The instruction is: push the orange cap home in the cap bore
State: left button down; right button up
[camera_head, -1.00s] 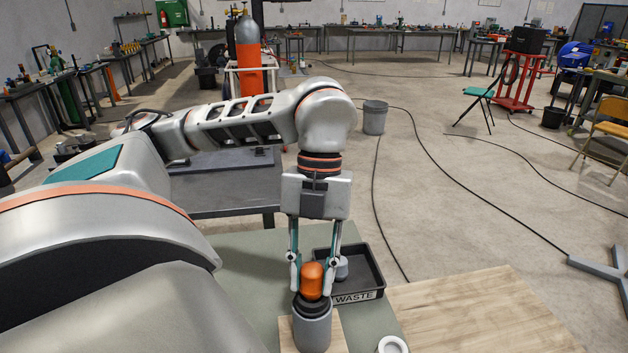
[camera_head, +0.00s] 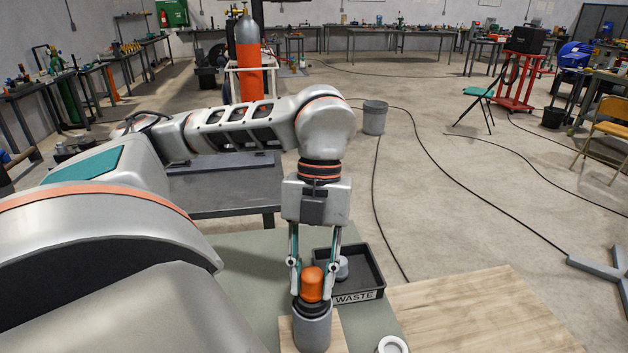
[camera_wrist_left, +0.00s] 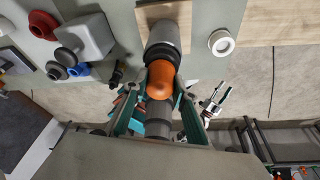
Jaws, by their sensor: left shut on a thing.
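The orange cap (camera_head: 313,281) is upright, dome up, over the top of a grey cylinder (camera_head: 312,334). A dark collar (camera_head: 312,305) shows between them, and I cannot see the cap bore itself. My left gripper (camera_head: 313,289) points down with its fingers on either side of the cap, shut on it. In the left wrist view the cap (camera_wrist_left: 160,80) sits between the fingers against the end of the grey cylinder (camera_wrist_left: 163,36). How deep the cap sits is hidden. My right gripper is not in view.
The cylinder stands on a wooden board (camera_head: 338,342). A black WASTE tray (camera_head: 372,277) with a grey part (camera_head: 341,267) in it is close behind. A white ring (camera_head: 391,345) lies to the right. A grey block (camera_wrist_left: 88,38), red ring (camera_wrist_left: 42,24) and blue ring (camera_wrist_left: 79,70) lie nearby.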

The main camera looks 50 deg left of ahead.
pick_arm(q)
jog(key=shift+f, duration=0.15)
jog(key=c, duration=1.6)
grip_release()
jog(key=shift+o, duration=0.2)
jog(key=o, duration=0.4)
jog(key=shift+o, duration=0.5)
jog(key=o, duration=1.1)
jog(key=shift+c, duration=0.2)
